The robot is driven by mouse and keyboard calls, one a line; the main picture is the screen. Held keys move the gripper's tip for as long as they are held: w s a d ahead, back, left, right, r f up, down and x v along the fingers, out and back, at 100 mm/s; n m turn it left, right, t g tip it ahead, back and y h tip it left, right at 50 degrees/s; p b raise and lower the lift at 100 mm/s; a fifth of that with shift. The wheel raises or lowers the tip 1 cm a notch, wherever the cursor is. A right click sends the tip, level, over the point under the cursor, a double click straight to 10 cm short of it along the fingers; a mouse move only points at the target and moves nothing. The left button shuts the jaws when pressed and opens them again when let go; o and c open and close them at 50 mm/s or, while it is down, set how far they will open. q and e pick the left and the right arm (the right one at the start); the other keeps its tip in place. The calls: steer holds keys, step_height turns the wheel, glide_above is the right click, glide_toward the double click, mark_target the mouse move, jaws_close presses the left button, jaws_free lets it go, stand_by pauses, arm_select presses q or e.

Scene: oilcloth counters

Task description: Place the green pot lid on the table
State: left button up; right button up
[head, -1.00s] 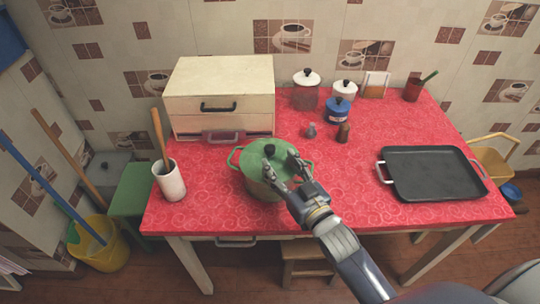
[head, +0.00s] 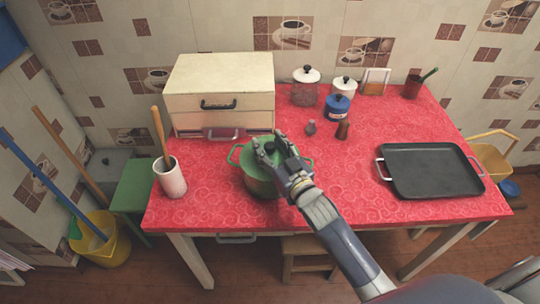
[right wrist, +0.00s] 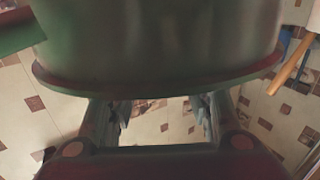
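The green pot (head: 258,188) stands at the front of the red-covered table (head: 345,205), with its green lid (head: 249,157) on top. The lid's dark knob (head: 270,148) shows between the fingers in the head view. My right gripper (head: 267,141) is over the lid, its fingers spread around the knob; whether they touch it I cannot tell. In the right wrist view the pot's side (right wrist: 160,45) fills the top, and the two fingers stand apart below its rim with no object visible between them. My left gripper is not in view.
A cream bread box (head: 220,85) stands behind the pot, and a white utensil holder (head: 171,180) to its left. A black tray (head: 430,170) lies at the right. Jars (head: 305,88) and small shakers stand at the back. Cloth between the pot and tray is clear.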

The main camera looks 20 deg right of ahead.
mark_target(270, 145)
jaws_close()
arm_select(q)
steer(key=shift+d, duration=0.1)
